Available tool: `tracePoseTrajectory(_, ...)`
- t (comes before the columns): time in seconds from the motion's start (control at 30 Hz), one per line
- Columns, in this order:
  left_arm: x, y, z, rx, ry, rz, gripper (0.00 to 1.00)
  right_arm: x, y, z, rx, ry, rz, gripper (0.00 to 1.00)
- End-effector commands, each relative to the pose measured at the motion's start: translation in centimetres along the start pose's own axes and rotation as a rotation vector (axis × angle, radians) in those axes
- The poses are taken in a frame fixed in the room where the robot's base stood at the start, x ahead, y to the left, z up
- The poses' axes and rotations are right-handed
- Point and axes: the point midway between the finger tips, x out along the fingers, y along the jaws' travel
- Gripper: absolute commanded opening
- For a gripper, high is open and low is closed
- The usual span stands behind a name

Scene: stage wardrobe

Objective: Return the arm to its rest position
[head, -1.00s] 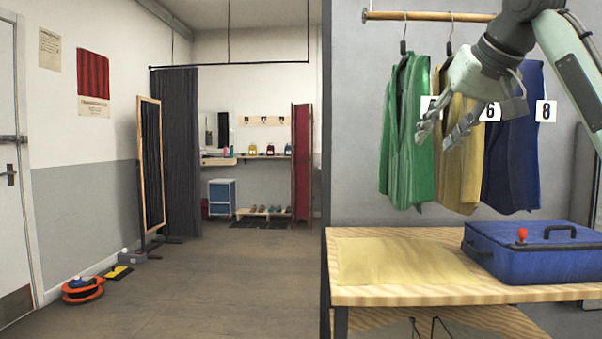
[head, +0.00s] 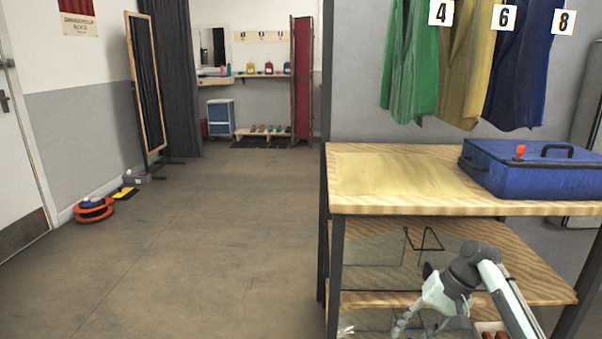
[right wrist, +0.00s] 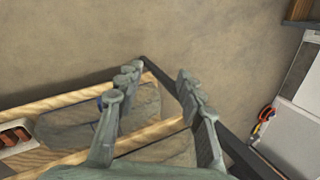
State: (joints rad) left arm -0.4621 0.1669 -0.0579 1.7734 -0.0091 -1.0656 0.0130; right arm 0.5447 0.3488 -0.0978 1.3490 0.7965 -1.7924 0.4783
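My right gripper (head: 420,326) is low in the head view, in front of the lower shelves of the wooden rack, with its arm coming in from the lower right. In the right wrist view my right gripper (right wrist: 158,80) has its two fingers spread apart, with nothing between them. Shelf boards and bare floor show beyond the fingers. My left gripper is in neither view.
The wooden table (head: 430,204) bears a blue suitcase (head: 535,178). Green (head: 408,80), yellow (head: 463,85) and blue (head: 520,85) garments hang above. A wire stand (head: 424,243) is on the shelf below. Floor (head: 215,240) at left is largely clear.

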Motion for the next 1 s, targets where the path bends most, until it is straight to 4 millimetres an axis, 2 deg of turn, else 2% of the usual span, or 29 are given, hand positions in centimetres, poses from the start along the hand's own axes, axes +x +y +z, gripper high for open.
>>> tracePoseTrajectory(0.03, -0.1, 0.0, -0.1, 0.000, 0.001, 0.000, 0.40, -0.4, 0.7, -2.2, -0.028, 0.092, 0.034, 0.38)
tracePoseTrajectory(0.1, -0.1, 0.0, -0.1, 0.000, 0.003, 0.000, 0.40, -0.9, 1.9, -5.3, -0.077, 0.221, 0.093, 0.38)
tracePoseTrajectory(0.27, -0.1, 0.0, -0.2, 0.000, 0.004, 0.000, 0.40, -4.0, 4.4, -11.9, -0.225, 0.505, 0.267, 0.38)
tracePoseTrajectory(0.4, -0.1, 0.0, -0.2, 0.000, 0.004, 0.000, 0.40, -8.4, 6.0, -16.7, -0.391, 0.730, 0.460, 0.38)
tracePoseTrajectory(0.5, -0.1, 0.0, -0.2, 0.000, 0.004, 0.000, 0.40, -12.2, 6.4, -19.4, -0.528, 0.872, 0.620, 0.38)
tracePoseTrajectory(0.53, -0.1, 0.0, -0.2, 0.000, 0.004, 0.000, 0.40, -11.9, 6.6, -19.4, -0.557, 0.883, 0.648, 0.38)
tracePoseTrajectory(0.6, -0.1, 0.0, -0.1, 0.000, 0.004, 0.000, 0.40, -8.1, 7.7, -17.2, -0.556, 0.828, 0.627, 0.38)
tracePoseTrajectory(0.77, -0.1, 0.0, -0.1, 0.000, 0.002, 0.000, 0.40, -1.6, 10.0, -12.6, -0.568, 0.740, 0.608, 0.38)
tracePoseTrajectory(0.87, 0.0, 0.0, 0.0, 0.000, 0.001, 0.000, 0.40, 3.0, 11.7, -8.5, -0.574, 0.670, 0.593, 0.38)
tracePoseTrajectory(0.97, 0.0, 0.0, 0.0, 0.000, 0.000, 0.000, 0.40, 7.8, 13.8, -3.3, -0.576, 0.592, 0.575, 0.38)
tracePoseTrajectory(1.0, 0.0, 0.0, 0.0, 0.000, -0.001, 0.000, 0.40, 9.6, 14.7, -0.9, -0.575, 0.558, 0.567, 0.38)
